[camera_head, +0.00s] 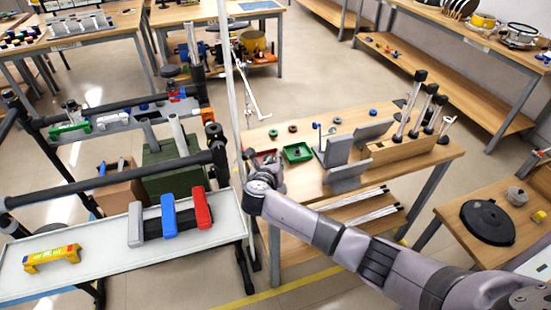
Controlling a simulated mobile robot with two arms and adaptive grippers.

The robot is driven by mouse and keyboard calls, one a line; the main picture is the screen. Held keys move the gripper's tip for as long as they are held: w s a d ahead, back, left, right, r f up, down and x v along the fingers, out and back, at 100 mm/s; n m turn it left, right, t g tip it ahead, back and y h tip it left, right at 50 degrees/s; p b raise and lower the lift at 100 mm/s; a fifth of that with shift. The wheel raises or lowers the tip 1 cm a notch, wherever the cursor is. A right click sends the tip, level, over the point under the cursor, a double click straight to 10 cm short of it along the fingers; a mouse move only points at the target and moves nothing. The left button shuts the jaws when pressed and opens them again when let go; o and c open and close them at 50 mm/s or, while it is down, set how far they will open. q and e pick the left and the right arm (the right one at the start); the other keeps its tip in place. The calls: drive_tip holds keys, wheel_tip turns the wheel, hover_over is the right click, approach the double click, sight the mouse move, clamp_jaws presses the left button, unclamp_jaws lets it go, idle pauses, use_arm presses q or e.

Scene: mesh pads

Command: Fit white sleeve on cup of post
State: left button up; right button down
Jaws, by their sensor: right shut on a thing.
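My right gripper (267,168) is at the left end of the wooden table, at the end of my grey right arm; its fingers are mostly hidden by the wrist. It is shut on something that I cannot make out. A tall pale pole (233,110) runs upright just left of it; I cannot tell whether they touch. Several pale posts with dark cup-like tops (419,78) stand tilted in a wooden block (398,151) at the table's right. I cannot clearly identify the white sleeve. My left gripper is not in view.
The wooden table (389,192) holds a green tray (298,153), a red tray (264,157), grey angled plates (336,152) and small round parts. Long pale rods (359,206) lie on its lower shelf. A dark-railed rack (110,173) and a white bench (95,258) stand left.

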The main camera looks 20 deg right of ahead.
wheel_tip(320, 180, down, 2)
drive_tip(key=shift+f, duration=0.1)
drive_tip(key=shift+w+f, duration=0.1)
drive_tip(key=shift+w, duration=0.15)
drive_tip(key=c, duration=2)
unclamp_jaws()
drive_tip(key=shift+s+r, duration=0.1)
drive_tip(key=shift+r, duration=0.25)
drive_tip(key=shift+o, duration=0.9)
drive_tip(key=shift+s+r, duration=0.1)
drive_tip(key=shift+o, duration=0.7)
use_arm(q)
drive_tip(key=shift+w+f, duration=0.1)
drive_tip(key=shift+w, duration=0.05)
use_arm(e)
drive_tip(key=shift+o, duration=1.1)
drive_tip(key=shift+w, duration=0.2)
drive_tip(key=shift+s, duration=0.1)
